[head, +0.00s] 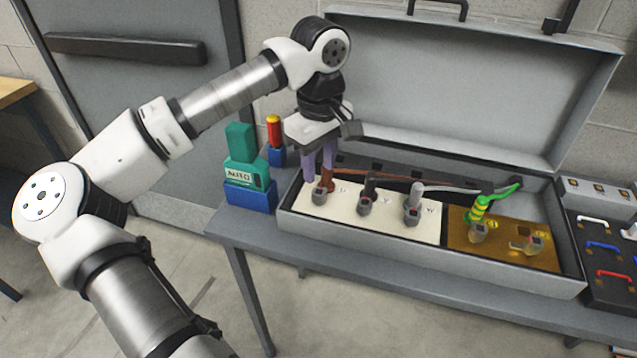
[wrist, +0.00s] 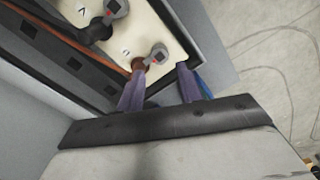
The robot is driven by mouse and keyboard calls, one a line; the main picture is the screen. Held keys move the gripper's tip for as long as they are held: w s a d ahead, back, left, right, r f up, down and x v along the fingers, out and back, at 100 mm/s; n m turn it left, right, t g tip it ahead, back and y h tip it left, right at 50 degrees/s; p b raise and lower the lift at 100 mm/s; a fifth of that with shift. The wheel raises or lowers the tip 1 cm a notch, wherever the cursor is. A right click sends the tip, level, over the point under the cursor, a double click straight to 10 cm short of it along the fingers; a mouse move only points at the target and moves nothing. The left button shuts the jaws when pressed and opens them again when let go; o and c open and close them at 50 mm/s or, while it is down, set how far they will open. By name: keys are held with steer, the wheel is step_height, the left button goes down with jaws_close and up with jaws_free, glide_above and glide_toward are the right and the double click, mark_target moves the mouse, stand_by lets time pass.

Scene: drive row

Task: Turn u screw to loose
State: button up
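A cream terminal plate (head: 388,213) lies inside an open grey case and carries three terminals in a row. The leftmost terminal, the U screw (head: 320,194), has a grey head and a red-brown cable end behind it. The U screw also shows in the wrist view (wrist: 158,53), with the brown cable lug (wrist: 139,66) beside it. My gripper (head: 319,172) points down just above and behind this terminal. In the wrist view its two purple fingers (wrist: 158,82) are apart with nothing between them. The screw head lies ahead of the fingertips; I cannot tell whether they touch the lug.
The case front wall (head: 430,254) and raised lid (head: 470,90) border the plate. A brass plate (head: 505,243) with a green-yellow cable (head: 479,207) lies to the right. A green tool marked AUTO (head: 242,160) and a red-handled screwdriver (head: 274,130) stand left of the case.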

mark_target(320, 196)
step_height(320, 196, down, 6)
steer(key=shift+f+p, duration=0.25)
steer(key=shift+p, duration=0.2)
steer(key=c, duration=0.6)
